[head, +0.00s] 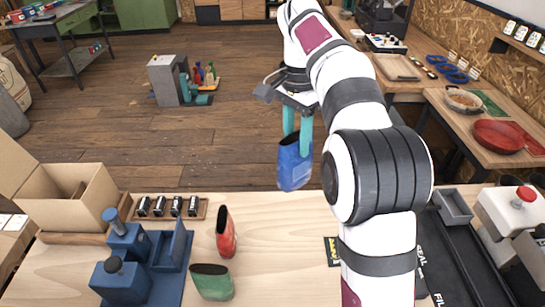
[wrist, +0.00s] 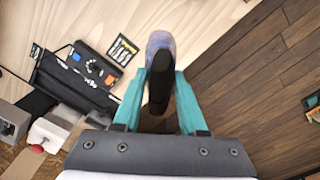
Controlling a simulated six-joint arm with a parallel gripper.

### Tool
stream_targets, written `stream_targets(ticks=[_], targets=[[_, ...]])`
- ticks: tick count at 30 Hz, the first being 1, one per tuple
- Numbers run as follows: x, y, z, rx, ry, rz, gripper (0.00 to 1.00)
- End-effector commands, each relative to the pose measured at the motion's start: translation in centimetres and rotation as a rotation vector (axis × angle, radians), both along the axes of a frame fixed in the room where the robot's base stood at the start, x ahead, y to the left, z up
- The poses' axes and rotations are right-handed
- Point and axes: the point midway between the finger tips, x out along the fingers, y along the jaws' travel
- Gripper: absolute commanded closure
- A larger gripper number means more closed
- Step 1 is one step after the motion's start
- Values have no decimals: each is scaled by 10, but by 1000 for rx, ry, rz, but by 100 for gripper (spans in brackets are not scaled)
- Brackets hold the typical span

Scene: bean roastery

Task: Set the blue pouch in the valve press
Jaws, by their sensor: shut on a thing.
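My gripper (head: 297,141) has teal fingers and is shut on the blue pouch (head: 293,172). The pouch hangs roughly upright, slightly tilted, near the table's far edge in the head view. In the wrist view the pouch (wrist: 160,42) is between the fingers, its dark open mouth facing the camera. A blue fixture (head: 178,292) with two upright blocks, knobs and a slanted plate stands at the table's left; it looks like the valve press. The pouch is well apart from it, up and to the right.
A red pouch (head: 226,240) and a green pouch (head: 212,283) stand just right of the blue fixture. A rack of small dark items (head: 168,208) lies behind it, and an open cardboard box (head: 68,205) is at far left. Bare wood (head: 285,250) lies between the pouches and my arm.

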Motion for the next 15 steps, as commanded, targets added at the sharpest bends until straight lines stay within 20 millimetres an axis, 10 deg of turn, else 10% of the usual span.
stream_targets(ticks=[15], targets=[[-52,-35,87,25,-7,558,100]])
